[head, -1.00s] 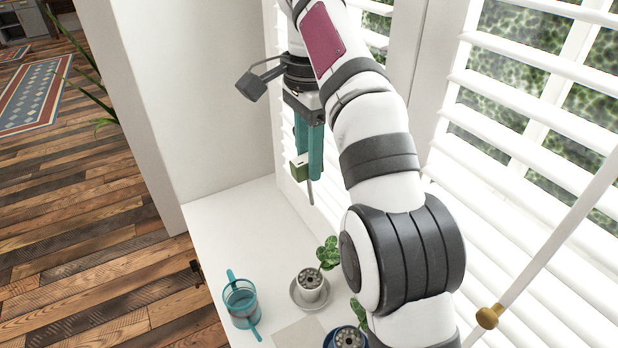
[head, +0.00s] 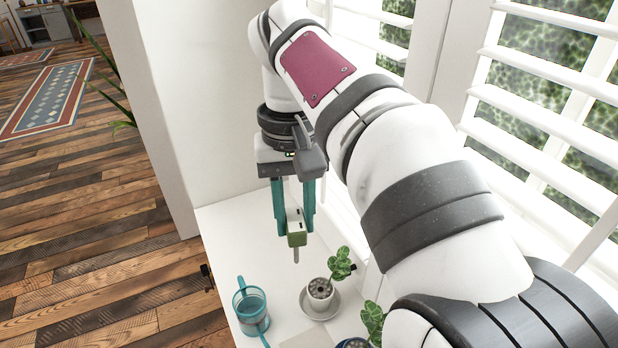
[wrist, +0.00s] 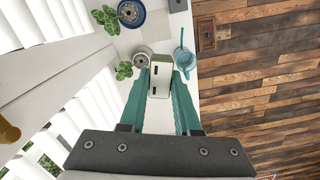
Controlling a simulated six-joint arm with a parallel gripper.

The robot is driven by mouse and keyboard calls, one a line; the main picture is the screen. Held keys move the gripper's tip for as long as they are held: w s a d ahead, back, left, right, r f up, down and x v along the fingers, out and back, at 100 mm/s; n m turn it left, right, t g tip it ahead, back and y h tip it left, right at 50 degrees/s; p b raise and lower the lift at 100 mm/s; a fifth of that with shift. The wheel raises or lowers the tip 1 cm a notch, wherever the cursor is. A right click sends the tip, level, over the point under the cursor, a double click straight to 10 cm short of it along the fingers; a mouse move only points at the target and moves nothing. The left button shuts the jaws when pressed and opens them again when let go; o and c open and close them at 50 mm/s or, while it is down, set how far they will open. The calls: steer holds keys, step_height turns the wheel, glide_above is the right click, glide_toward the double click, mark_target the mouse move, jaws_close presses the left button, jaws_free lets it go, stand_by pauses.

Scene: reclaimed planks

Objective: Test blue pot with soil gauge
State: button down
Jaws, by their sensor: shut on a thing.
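My gripper (head: 294,222) is shut on the soil gauge (head: 297,238), a small green and white block with a thin metal probe pointing down. It hangs above the white sill, clear of the pots. In the wrist view the gauge (wrist: 160,80) sits between the teal fingers. The blue pot (head: 354,343) is at the bottom edge of the head view, mostly cut off and partly behind my arm, with a leafy plant. In the wrist view the blue pot (wrist: 142,20) shows at the top, round, with pebbles and leaves to its left.
A white pot (head: 319,298) with a plant stands on a grey saucer (head: 334,311) between gauge and blue pot. A teal watering can (head: 251,313) is left of it, near the sill edge. Window blinds (head: 545,110) border the right. A pale mat (head: 308,340) lies in front.

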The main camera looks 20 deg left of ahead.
steer(key=s+d+f+m, duration=0.1)
steer(key=d+f+m, duration=1)
steer(key=f, duration=0.5)
steer(key=shift+s+d+m+g+y, duration=0.3)
steer(key=shift+d+y, duration=0.1)
steer(key=shift+d, duration=0.5)
steer(key=shift+f, duration=1.75)
steer(key=shift+f, duration=2.8)
steer(key=c, duration=0.5)
jaws_free()
steer(key=shift+c, duration=0.2)
